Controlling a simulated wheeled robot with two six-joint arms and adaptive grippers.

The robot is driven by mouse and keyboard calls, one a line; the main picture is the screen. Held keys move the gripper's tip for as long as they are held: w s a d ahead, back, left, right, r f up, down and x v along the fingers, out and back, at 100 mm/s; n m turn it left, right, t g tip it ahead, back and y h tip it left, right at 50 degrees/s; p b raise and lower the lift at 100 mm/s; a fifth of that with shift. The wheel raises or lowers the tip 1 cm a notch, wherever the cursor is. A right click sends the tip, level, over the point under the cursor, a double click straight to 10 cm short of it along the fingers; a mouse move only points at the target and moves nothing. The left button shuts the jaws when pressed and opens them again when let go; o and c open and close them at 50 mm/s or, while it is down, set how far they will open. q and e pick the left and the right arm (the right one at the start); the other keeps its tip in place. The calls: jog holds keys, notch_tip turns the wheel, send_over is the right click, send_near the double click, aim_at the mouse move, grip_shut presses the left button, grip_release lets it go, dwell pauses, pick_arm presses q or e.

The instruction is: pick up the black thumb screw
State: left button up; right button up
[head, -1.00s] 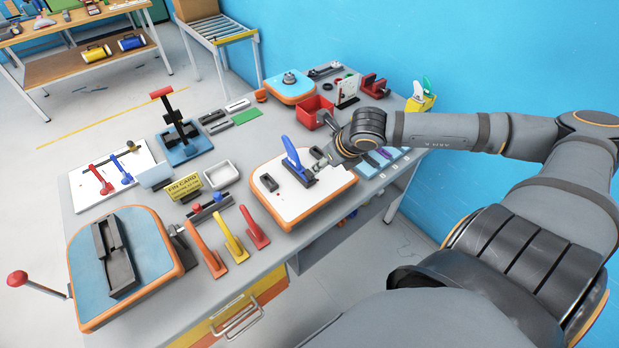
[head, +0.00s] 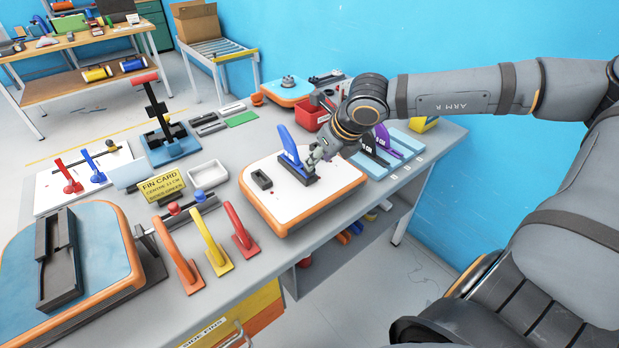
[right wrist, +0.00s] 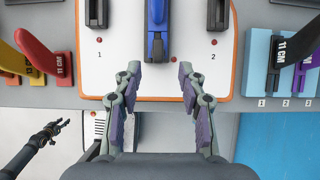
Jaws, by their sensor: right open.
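I cannot make out the black thumb screw for certain in either view. A blue fin (head: 288,146) stands in a black fin box (head: 299,172) on the white board with an orange rim (head: 283,202). My right gripper (head: 316,158) is close to the right of the fin and partly covers the box's far end.
Red, yellow and orange fins (head: 212,243) stand left of the board. Black and purple fins (head: 381,145) stand on a pale blue rack to the right. A red bin (head: 308,116) is behind.

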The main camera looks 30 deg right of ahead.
aim_at(310, 173)
jog(key=shift+w+f+p, duration=0.3)
jog(key=shift+w+f, duration=0.05)
jog(key=shift+f, duration=0.1)
jog(key=x, duration=0.4)
jog(key=shift+w+a+r, duration=0.1)
jog(key=shift+w+a, duration=0.1)
jog(key=shift+a, duration=0.05)
grip_shut()
